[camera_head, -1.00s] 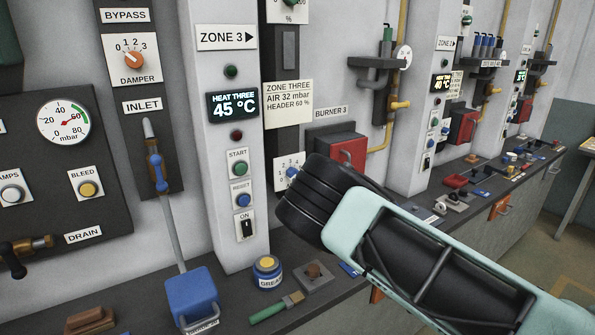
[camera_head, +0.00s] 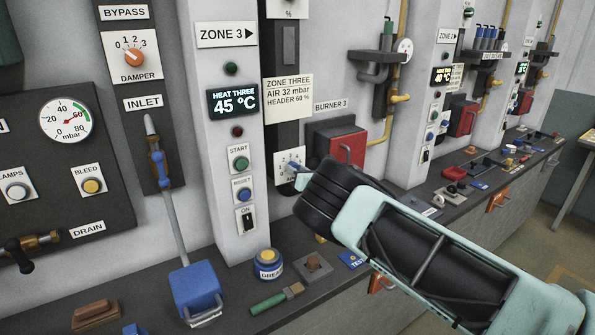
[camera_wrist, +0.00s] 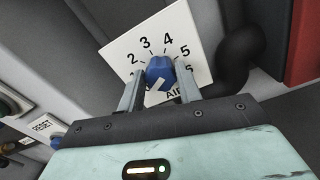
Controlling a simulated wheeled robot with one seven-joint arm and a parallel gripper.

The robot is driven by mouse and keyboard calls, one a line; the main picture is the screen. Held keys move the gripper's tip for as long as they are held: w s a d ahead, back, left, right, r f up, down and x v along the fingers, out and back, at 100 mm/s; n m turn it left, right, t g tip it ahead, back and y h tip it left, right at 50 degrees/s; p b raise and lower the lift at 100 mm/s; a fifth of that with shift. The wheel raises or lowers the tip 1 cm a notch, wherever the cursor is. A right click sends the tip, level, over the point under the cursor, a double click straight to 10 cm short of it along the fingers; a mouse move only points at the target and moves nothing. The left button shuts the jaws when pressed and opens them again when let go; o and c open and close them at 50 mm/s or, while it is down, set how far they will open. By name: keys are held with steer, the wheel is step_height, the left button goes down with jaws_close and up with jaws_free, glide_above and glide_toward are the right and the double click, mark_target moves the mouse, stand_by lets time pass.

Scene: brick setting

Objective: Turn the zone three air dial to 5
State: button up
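The zone three air dial is a blue knob (camera_wrist: 158,69) on a white plate (camera_wrist: 137,50) marked with numbers; 2, 3, 4 and 5 show in the wrist view, with "AIR" partly hidden below. A pale mark on the knob slants toward the lower left; the low numbers are hidden by my gripper. My gripper (camera_wrist: 159,74) has one finger on each side of the knob, with a narrow gap seeming to show at the left. In the head view the dial plate (camera_head: 285,160) is partly covered by my gripper (camera_head: 302,179).
A red burner box (camera_head: 347,149) stands just right of the dial. The zone 3 column with START (camera_head: 241,163) and RESET (camera_head: 243,194) buttons is to the left.

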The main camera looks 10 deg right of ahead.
steer(key=shift+c, duration=1)
steer(key=shift+f+m+b, duration=0.1)
steer(key=shift+m+b, duration=0.2)
steer(key=shift+b, duration=0.2)
